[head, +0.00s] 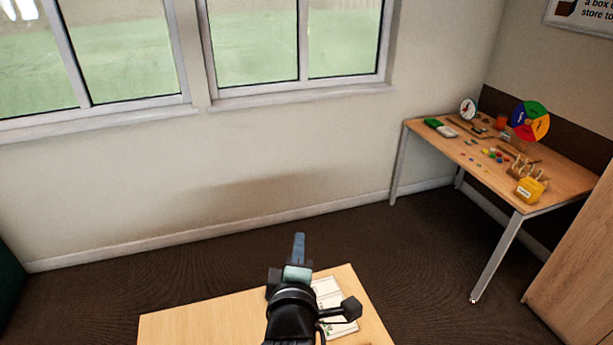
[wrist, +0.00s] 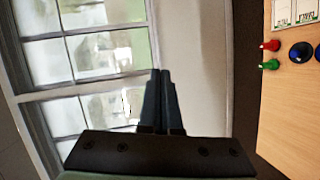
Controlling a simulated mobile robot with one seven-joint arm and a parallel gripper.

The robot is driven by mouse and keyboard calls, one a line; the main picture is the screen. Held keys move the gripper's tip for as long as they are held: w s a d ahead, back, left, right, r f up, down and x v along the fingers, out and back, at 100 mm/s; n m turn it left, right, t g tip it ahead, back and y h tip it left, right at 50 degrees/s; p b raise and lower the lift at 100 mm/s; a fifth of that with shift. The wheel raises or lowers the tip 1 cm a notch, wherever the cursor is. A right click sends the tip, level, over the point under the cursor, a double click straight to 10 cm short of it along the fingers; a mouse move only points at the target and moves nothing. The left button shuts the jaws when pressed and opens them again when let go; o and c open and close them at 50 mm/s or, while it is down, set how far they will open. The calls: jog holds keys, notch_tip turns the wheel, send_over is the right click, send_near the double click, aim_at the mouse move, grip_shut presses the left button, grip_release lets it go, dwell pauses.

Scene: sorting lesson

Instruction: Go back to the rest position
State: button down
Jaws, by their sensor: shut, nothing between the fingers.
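My gripper (head: 299,246) is raised over the near wooden table (head: 190,325) in the head view and points toward the window wall. In the wrist view my gripper (wrist: 161,80) has its two fingers together with nothing between them. The arm hides part of the tabletop. A white sheet or card (head: 331,296) lies on the table, partly behind the arm. In the wrist view, a red peg-shaped piece (wrist: 270,45), a green one (wrist: 270,65) and a blue round piece (wrist: 301,52) are on the table at the right, apart from the gripper.
A second table (head: 480,165) with many small items, including a colored wheel (head: 531,121) and a yellow box (head: 530,190), stands at the right. A wooden cabinet (head: 580,260) is at the right edge. Windows (head: 255,45) line the wall. Dark floor (head: 400,245) between the tables is clear.

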jog(key=s+r+m+t, duration=0.1)
jog(key=r+m+t, duration=0.15)
jog(key=r, duration=0.65)
jog(key=s+d+r+m+t, duration=0.1)
jog(key=s+r+m+t, duration=0.15)
jog(key=r, duration=0.65)
jog(key=s+r+m+t, duration=0.1)
jog(key=r+m, duration=0.3)
jog(key=r, duration=0.5)
jog(key=s+r+m+t, duration=0.5)
jog(key=s+r+m, duration=0.2)
jog(key=s+r, duration=0.6)
notch_tip(320, 180, up, 5)
jog(key=shift+s+d+r+t+y, duration=0.1)
jog(key=shift+s+d+t+y, duration=0.1)
jog(key=shift+s+t+y, duration=0.15)
jog(key=c, duration=1.5)
grip_release()
jog(key=shift+c, duration=0.2)
